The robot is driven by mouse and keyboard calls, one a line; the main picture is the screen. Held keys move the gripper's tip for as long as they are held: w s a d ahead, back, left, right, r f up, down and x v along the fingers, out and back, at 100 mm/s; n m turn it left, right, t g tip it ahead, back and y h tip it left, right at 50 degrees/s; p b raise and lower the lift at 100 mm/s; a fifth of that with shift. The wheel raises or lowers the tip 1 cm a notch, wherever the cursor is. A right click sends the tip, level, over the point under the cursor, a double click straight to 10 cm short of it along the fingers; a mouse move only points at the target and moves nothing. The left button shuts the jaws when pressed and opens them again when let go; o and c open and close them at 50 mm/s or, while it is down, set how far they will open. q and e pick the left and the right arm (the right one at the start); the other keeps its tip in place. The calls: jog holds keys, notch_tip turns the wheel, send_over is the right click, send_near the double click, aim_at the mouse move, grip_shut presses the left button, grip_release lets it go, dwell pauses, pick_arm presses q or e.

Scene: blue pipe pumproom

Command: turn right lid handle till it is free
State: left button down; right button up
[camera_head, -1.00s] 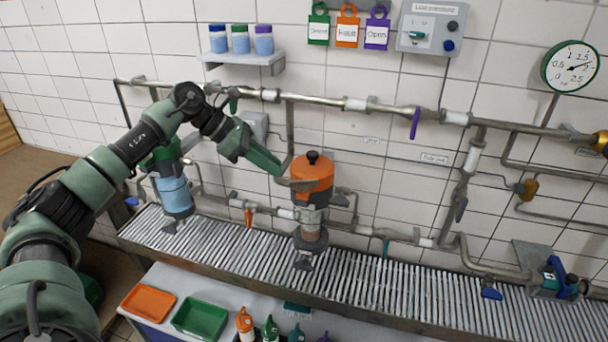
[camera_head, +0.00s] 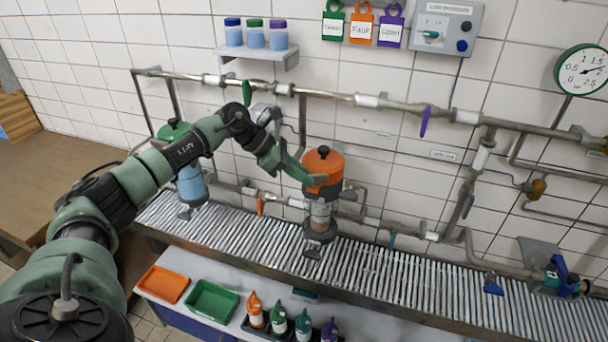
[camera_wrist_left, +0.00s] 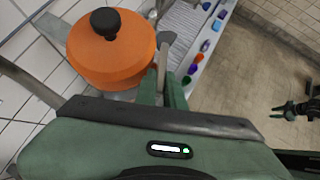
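The right canister has an orange lid (camera_head: 323,163) with a black knob on top and stands upright above the slatted bench. My left gripper (camera_head: 309,178) is at the lid's left front side, and its green finger overlaps the lid. It hides the left grey handle in the head view. In the left wrist view the orange lid (camera_wrist_left: 110,50) is just beyond the gripper, with a grey lid handle (camera_wrist_left: 162,65) beside it. A green finger (camera_wrist_left: 177,95) is close beside that handle. I cannot tell whether the fingers are closed on it.
A second canister with a green lid (camera_head: 174,130) stands left, partly behind my arm. Pipes with coloured valve handles run along the tiled wall. The slatted bench (camera_head: 400,275) is largely clear. Below are an orange tray (camera_head: 165,284), a green tray (camera_head: 212,300) and several bottles.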

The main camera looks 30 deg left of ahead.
jog(key=shift+a, duration=0.35)
